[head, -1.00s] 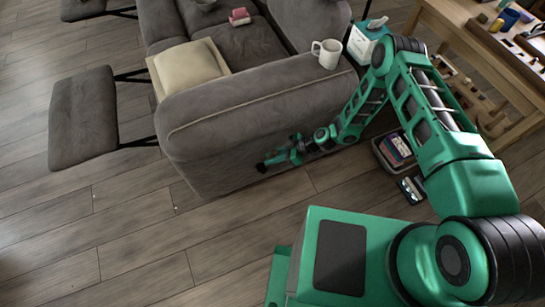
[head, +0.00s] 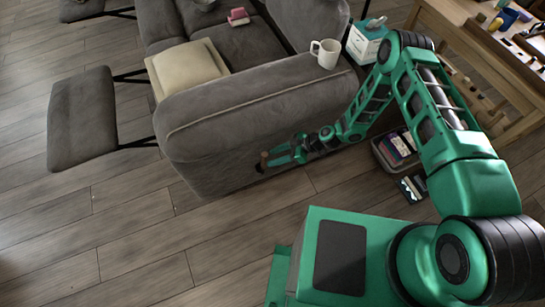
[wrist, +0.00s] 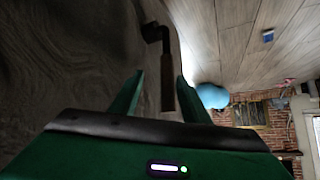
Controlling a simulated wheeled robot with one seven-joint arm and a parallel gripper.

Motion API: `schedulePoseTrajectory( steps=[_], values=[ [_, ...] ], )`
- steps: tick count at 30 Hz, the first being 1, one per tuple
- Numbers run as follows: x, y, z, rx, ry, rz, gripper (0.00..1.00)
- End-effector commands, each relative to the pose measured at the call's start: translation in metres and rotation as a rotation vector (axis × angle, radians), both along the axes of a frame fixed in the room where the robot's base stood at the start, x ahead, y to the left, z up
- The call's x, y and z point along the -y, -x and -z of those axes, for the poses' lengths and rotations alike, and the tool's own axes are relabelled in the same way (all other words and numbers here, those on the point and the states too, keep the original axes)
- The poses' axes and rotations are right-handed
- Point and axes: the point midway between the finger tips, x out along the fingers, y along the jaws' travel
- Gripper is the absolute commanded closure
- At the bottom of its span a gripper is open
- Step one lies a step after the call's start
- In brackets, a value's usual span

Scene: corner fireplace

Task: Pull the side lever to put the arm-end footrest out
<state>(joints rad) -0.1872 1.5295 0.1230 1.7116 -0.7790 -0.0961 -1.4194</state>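The grey sofa's arm-end footrest (head: 83,118) is out, held level on black bars in front of the seat. The side lever (head: 263,160) is on the outer face of the sofa's near arm, low down. In the wrist view the dark lever (wrist: 167,78) has a bent top and a straight handle. My gripper (head: 280,154) is beside the lever, close to the sofa arm. In the wrist view its green fingers (wrist: 158,98) are spread, with the lever's handle end between them, nearer the right finger. I see a gap on the left side.
A white mug (head: 326,53) stands on the sofa arm (head: 250,105). A bin (head: 382,155) of books is on the floor near my arm. A wooden table (head: 490,75) stands at the right. The wood floor in front of the sofa arm is clear.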

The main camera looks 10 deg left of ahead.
Motion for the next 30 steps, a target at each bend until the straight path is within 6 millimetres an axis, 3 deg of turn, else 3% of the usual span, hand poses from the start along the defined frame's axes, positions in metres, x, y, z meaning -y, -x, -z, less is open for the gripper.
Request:
schedulePoseTrajectory(
  steps=[6, 13, 30],
  values=[
    [0.034, -0.009, -0.028, 0.003, 0.000, 0.004, 0.61],
    [0.059, -0.013, -0.048, 0.003, -0.001, 0.003, 0.61],
    [0.068, -0.014, -0.054, 0.001, -0.001, 0.002, 0.61]
  ],
)
